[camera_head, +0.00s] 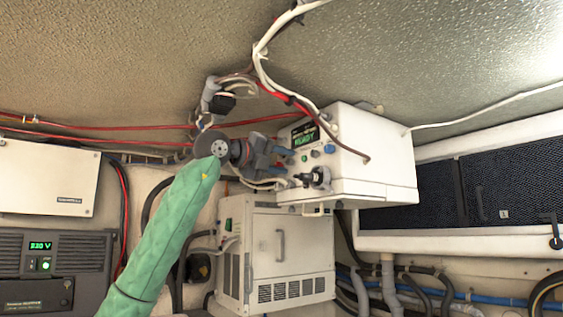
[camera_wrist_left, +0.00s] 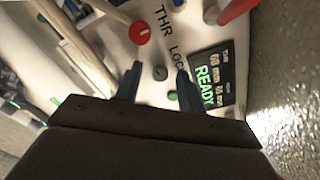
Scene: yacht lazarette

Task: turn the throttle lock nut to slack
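My left gripper (camera_head: 289,158) is at the front panel of the white control box (camera_head: 372,168). Its two blue-grey fingers are apart, with nothing held between them. In the left wrist view the open fingers (camera_wrist_left: 159,71) point at the panel, with a small grey round knob (camera_wrist_left: 160,73) showing between the tips. I cannot tell for certain which of these is the throttle lock nut. Contact is not visible. My right gripper is out of view.
A green-lit READY display (camera_wrist_left: 205,85) and a green button (camera_wrist_left: 172,96) are close to the fingers. A dark knob (camera_head: 318,177) stands out from the panel's lower part. Cables (camera_head: 268,70) hang above the box. A white cabinet (camera_head: 277,250) is below.

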